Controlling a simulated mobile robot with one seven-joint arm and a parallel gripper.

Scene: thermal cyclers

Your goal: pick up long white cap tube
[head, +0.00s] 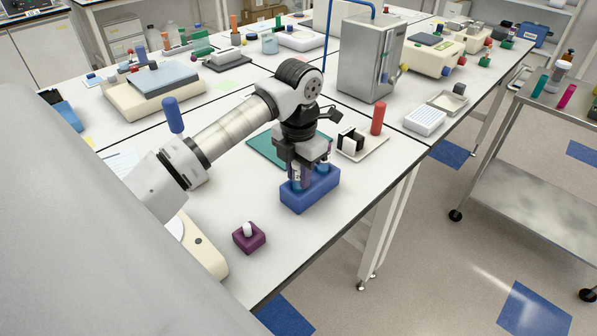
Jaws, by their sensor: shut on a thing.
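My gripper (308,176) points down over a blue rack (311,196) near the front edge of the bench. Its jaws are shut on a tube (296,174), of which a pale strip shows between the fingers. The tube's cap is hidden by the gripper, so I cannot tell its colour. I cannot tell whether its lower end is in the rack or just above it. Another white-capped piece (248,229) stands upright in a small purple block (249,238) to the left, apart from my gripper.
A teal mat (262,150) lies behind the rack. A tray with a black-and-white item (350,141) and a red cylinder (378,118) stand to the right. A tall grey metal box (365,65) stands behind. Bench space between the purple block and rack is clear.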

